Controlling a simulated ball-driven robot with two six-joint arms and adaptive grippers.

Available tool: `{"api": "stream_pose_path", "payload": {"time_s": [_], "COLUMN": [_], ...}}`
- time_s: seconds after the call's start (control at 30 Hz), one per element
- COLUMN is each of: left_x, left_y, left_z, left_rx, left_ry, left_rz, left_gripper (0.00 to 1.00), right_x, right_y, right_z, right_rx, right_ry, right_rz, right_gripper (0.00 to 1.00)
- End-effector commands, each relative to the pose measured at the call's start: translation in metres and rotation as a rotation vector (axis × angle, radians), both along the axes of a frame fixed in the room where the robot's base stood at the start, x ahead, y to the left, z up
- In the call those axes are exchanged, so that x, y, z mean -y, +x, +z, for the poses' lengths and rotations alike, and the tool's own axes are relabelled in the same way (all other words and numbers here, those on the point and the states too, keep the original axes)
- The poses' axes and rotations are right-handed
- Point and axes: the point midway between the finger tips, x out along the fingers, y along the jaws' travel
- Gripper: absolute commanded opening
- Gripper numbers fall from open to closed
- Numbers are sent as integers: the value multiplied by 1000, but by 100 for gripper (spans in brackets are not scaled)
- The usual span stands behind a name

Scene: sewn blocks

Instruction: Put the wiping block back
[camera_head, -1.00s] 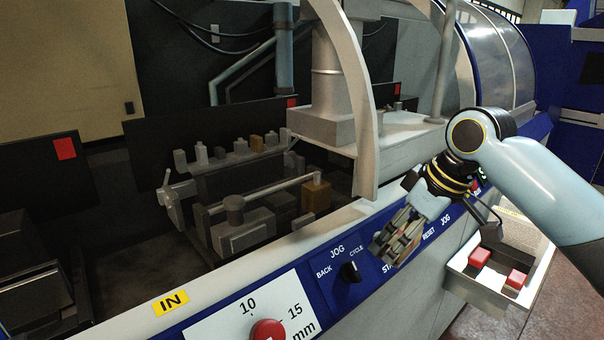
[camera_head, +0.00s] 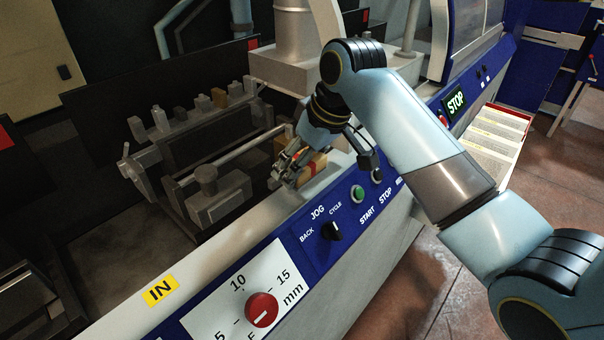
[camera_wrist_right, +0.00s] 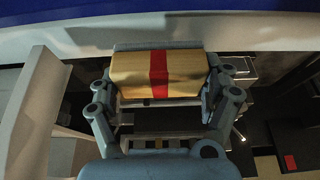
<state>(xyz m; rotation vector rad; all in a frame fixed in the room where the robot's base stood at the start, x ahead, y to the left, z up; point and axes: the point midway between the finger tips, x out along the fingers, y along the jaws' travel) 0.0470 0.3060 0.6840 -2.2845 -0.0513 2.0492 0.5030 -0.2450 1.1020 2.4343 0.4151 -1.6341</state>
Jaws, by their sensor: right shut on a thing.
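The wiping block (camera_wrist_right: 132,77) is a tan wooden block with a red band around its middle. In the right wrist view it sits between the two fingers of my right gripper (camera_wrist_right: 160,82), which is shut on it. In the head view the right gripper (camera_head: 297,166) holds the block (camera_head: 314,167) over the inner edge of the machine's front rail, to the right of the clamp mechanism. The fingers partly cover the block there. I cannot tell whether the block touches anything below. My left gripper is not in view.
A grey clamp (camera_head: 213,190) with a round knob stands left of the gripper. Several small blocks (camera_head: 202,105) line a rail behind it. The control panel (camera_head: 330,229) runs along the front. The machine's column (camera_head: 290,40) rises behind my wrist.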

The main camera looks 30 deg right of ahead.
Motion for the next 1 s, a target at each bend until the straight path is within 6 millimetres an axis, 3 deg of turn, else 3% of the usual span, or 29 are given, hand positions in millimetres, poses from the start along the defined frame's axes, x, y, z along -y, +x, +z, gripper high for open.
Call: {"api": "stream_pose_path", "payload": {"time_s": [0.33,0.7,0.73,0.87,1.0], "left_x": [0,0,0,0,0], "left_y": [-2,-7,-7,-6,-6], "left_z": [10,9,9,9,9], "left_rx": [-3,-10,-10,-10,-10], "left_ry": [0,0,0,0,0], "left_rz": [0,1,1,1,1], "left_gripper": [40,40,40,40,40], "right_x": [-2,-2,-2,-2,-2], "right_y": [1,2,2,2,2], "right_z": [-40,-45,-45,-45,-44], "right_rx": [-1,1,1,1,1], "right_ry": [0,-1,-1,-1,-1], "right_rz": [0,0,0,0,0], "right_gripper": [55,55,84,100,100]}}
